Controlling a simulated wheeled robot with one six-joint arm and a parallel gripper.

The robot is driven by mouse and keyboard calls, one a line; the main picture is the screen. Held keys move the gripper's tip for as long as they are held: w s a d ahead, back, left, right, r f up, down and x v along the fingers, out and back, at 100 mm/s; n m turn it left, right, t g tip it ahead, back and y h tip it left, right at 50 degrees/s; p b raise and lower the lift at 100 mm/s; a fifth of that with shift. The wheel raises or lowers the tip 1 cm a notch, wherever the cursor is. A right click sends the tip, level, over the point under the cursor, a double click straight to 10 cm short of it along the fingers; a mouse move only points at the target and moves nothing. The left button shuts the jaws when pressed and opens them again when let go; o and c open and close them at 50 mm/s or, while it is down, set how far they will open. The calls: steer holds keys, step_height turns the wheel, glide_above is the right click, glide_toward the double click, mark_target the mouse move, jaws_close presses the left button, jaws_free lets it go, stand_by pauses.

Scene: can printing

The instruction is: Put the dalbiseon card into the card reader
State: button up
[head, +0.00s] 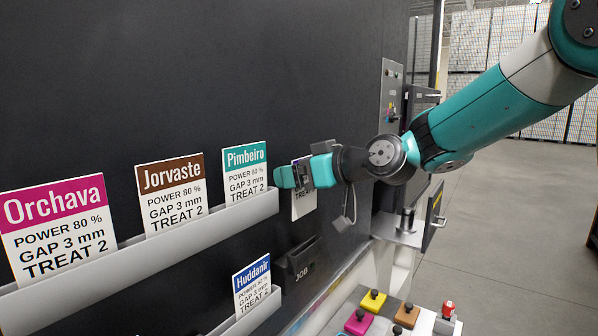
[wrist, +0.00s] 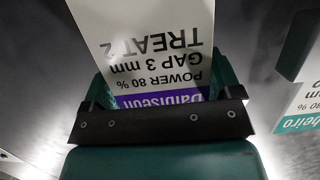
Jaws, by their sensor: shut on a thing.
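The Dalbiseon card (wrist: 155,40) is white with a purple name band and appears upside down in the wrist view. My gripper (wrist: 160,100) is shut on it at the purple band. In the head view my gripper (head: 293,176) is at the right end of the upper rack, and the lower part of the card (head: 304,204) hangs below it.
The upper rack (head: 150,262) holds the Orchava (head: 56,228), Jorvaste (head: 172,194) and Pimbeiro (head: 246,173) cards. The Huddanir card (head: 252,287) stands in a lower rack left of the box. Coloured button blocks (head: 373,302) sit at the lower right.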

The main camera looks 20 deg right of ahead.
mark_target(306, 199)
steer(key=shift+s+d+b, duration=0.1)
steer(key=shift+b, duration=0.3)
step_height(306, 199, down, 6)
steer(key=b, duration=0.6)
steer(key=shift+r, duration=0.15)
steer(key=shift+b, duration=0.95)
stand_by(1.1)
steer(key=shift+f+b, duration=2.5)
steer(key=shift+b, duration=0.1)
steer(key=o, duration=1.2)
steer(key=shift+r, duration=0.1)
steer(key=shift+c, duration=0.2)
